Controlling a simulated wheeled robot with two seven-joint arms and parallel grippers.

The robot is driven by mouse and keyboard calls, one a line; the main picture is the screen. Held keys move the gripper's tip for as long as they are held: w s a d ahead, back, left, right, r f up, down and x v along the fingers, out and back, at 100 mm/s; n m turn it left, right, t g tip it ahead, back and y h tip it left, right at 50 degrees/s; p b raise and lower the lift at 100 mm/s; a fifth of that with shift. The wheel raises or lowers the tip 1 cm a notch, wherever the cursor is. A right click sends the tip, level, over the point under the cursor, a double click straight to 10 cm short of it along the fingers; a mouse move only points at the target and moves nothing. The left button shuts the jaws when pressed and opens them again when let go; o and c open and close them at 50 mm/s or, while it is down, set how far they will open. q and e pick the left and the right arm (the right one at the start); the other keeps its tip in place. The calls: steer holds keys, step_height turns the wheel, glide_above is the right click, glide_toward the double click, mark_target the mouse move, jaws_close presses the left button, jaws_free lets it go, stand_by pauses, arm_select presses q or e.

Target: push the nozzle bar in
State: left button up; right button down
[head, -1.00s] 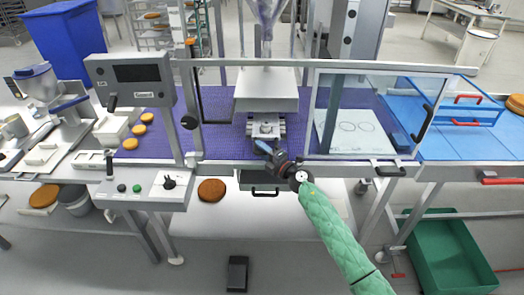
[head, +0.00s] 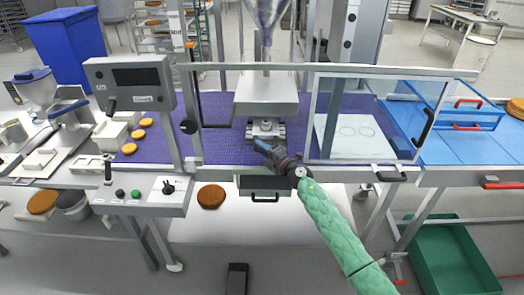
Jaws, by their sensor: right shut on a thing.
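The nozzle bar (head: 266,129) is a grey metal piece under the front of the box-shaped filling head (head: 266,95), above the purple belt. My right gripper (head: 262,146) reaches up from the lower right on a green-sleeved arm. Its fingertips are at the front edge of the nozzle bar and it is shut on it; the fingers are small and partly hide the contact. My left gripper is not in view.
A clear guard panel (head: 362,118) stands right of the filling head. A control box (head: 130,82) and lower button panel (head: 142,195) are at left. A drawer (head: 264,186) sits below the belt's front edge. Round buns (head: 129,148) lie at the belt's left.

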steer(key=shift+r, duration=0.15)
steer(key=c, duration=1.4)
jaws_free()
steer(key=shift+s, duration=0.1)
